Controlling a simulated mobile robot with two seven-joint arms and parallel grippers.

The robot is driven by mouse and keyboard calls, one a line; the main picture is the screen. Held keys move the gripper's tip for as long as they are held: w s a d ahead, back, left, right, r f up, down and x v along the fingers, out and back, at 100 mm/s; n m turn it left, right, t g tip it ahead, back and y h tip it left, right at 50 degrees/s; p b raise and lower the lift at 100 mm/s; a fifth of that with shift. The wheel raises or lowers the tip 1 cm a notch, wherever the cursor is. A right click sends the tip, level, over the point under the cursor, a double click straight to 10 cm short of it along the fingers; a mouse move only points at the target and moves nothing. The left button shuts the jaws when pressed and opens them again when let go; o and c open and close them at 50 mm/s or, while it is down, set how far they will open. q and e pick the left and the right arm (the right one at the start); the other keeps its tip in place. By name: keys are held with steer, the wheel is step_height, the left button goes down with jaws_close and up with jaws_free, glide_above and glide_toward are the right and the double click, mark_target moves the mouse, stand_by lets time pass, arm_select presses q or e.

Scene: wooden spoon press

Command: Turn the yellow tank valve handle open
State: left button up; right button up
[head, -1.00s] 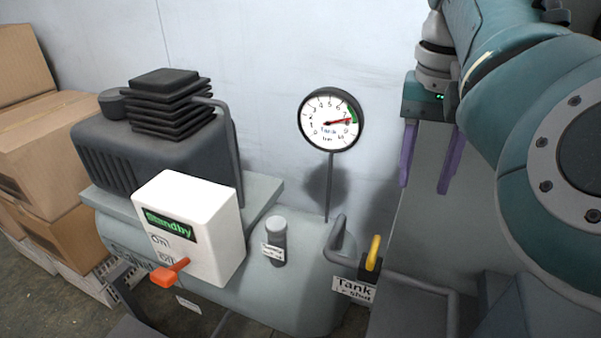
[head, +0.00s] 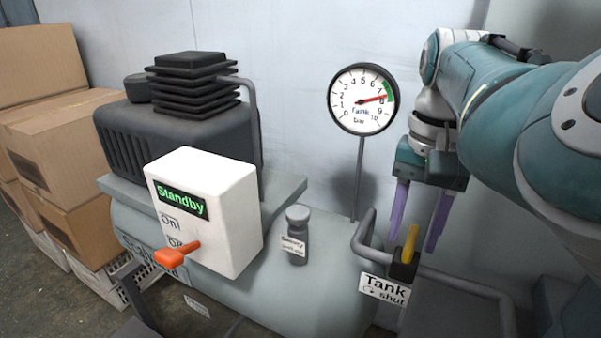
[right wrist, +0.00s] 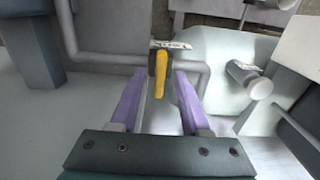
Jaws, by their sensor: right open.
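The yellow valve handle (head: 410,243) stands upright on a dark valve body (head: 403,267) in the grey pipe, at the lower right of the head view. In the right wrist view the handle (right wrist: 161,75) lies ahead of the gap between the fingertips (right wrist: 161,80), roughly centred. I see no finger contact with it. My left gripper is not in view.
A gauge (head: 362,98) on a thin post stands behind the pipe, reading about 8 bar. A white box (head: 208,205) showing "Standby" with an orange lever (head: 176,254) sits left on the grey tank (head: 330,270). Cardboard boxes (head: 50,135) stand far left.

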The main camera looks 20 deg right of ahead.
steer(key=shift+f, duration=0.25)
steer(key=shift+c, duration=0.2)
jaws_close()
stand_by(0.3)
